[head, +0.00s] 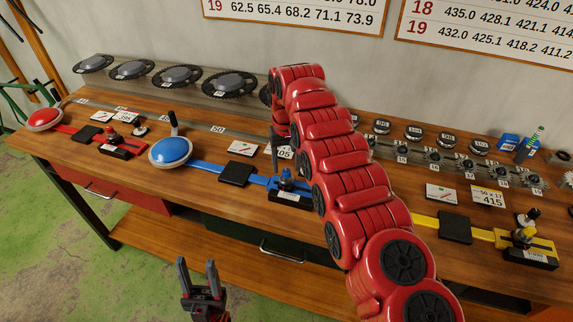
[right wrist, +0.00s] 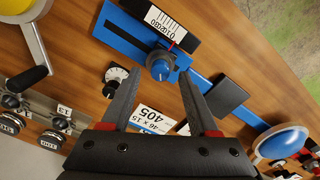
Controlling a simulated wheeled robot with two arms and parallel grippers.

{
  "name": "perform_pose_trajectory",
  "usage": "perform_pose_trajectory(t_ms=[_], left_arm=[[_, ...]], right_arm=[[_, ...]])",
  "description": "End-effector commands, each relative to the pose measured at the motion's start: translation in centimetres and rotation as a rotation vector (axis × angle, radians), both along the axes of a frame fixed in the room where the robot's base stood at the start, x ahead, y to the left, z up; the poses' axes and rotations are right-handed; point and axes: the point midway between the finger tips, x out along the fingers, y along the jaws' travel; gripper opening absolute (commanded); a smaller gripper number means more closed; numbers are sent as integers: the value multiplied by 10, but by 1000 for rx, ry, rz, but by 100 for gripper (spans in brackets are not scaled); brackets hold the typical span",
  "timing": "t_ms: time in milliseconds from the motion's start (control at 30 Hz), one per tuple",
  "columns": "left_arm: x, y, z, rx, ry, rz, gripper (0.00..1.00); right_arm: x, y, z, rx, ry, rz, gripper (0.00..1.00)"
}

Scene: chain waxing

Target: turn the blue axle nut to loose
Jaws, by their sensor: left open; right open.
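In the right wrist view the blue axle nut (right wrist: 161,67) is a round blue knob beside a white scale with a red pointer. It lies just beyond and between the fingertips of my right gripper (right wrist: 157,78), which is open and empty. Whether the fingers touch it I cannot tell. In the head view the red right arm hides most of that gripper. My left gripper (head: 198,268) is open and empty before the bench's front edge.
The blue disc (head: 170,152) with its black handle is left of the nut. A black pad (head: 235,174) lies on the blue bar. Red and yellow fixtures stand either side.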

Motion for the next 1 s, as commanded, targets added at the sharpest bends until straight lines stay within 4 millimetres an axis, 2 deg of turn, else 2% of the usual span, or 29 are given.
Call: perform_pose_trajectory(t_ms=[33,100,600,800,1000], left_arm=[[0,0,10,0,0,0,50],[0,0,22,0,0,0,50],[0,0,125,0,0,0,50],[0,0,148,0,0,0,50],[0,0,149,0,0,0,50]], right_arm=[[0,1,15,1,-2,1,61],[0,0,29,1,-2,-1,61],[0,0,132,1,-2,0,61],[0,0,157,1,-2,0,61],[0,0,158,1,-2,0,61]])
